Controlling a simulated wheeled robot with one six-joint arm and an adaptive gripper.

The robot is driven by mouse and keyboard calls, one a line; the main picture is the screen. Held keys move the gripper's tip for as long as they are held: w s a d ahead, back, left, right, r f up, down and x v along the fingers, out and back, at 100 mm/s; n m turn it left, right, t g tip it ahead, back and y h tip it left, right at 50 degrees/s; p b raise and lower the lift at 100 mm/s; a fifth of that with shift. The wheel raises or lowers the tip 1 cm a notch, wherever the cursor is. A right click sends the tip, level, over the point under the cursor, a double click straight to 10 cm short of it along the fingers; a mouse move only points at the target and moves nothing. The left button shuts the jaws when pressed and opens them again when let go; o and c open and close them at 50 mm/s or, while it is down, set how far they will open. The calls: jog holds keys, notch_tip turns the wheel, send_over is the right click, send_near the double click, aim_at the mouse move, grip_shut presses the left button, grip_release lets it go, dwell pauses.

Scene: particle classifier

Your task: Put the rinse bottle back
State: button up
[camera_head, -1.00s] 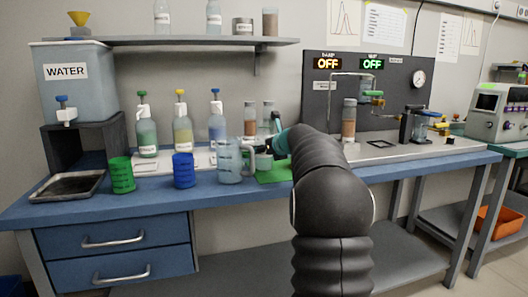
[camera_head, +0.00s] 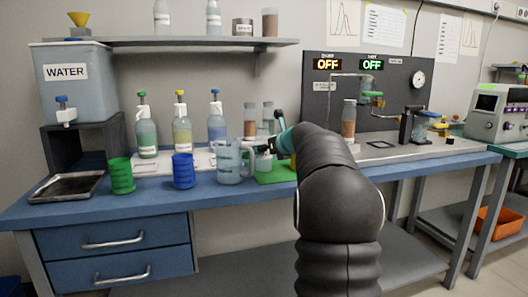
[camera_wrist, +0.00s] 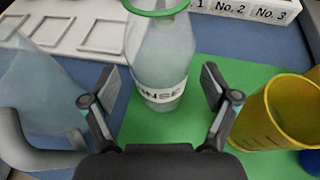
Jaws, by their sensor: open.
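The rinse bottle (camera_wrist: 160,55) is a clear, pale bottle with a white label and a green ring at its top. It stands upright on the green mat (camera_wrist: 205,140). In the head view the rinse bottle (camera_head: 263,162) is small and partly covered by my gripper (camera_head: 270,145). In the wrist view my gripper (camera_wrist: 158,88) is open, with one finger on each side of the lower bottle. The fingers look apart from the glass. A white tray with square outlines (camera_wrist: 52,32) lies behind; in the head view the white tray (camera_head: 205,160) carries green, yellow and blue-topped bottles.
A clear pitcher (camera_head: 229,166) stands close left of the rinse bottle, its handle toward my gripper in the wrist view. A yellow cup (camera_wrist: 280,112) stands close on the right. Blue (camera_head: 184,171) and green (camera_head: 121,176) cups stand further left. A numbered rack (camera_wrist: 245,10) is behind.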

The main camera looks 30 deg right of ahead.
jog(key=v, duration=1)
jog(key=s+a+f+n+g+y, duration=0.1)
jog(key=s+a+f+n+g, duration=0.15)
jog(key=s+a+n, duration=0.45)
jog(key=s+a+f+n+g, duration=0.1)
jog(key=s+a+f+n, duration=0.15)
jog(key=a+n, duration=0.45)
jog(key=s+a+f+n+g+y, duration=0.1)
jog(key=s+a+f+n, duration=0.25)
jog(key=a, duration=0.65)
jog(key=s+a+f+n+g+h, duration=0.1)
jog(key=s+a+f+n, duration=0.2)
jog(key=s+f+n, duration=0.3)
jog(key=s+a+f+n+g, duration=0.2)
jog(key=s+a+f+n, duration=0.2)
jog(key=s+f+n, duration=0.3)
jog(key=s+n, duration=0.5)
jog(key=s, duration=0.4)
jog(key=shift+a+f+n+h, duration=0.2)
jog(key=shift+a+n+h, duration=0.15)
jog(key=shift+h, duration=0.05)
jog(key=shift+d+g, duration=0.15)
jog(key=shift+g, duration=0.1)
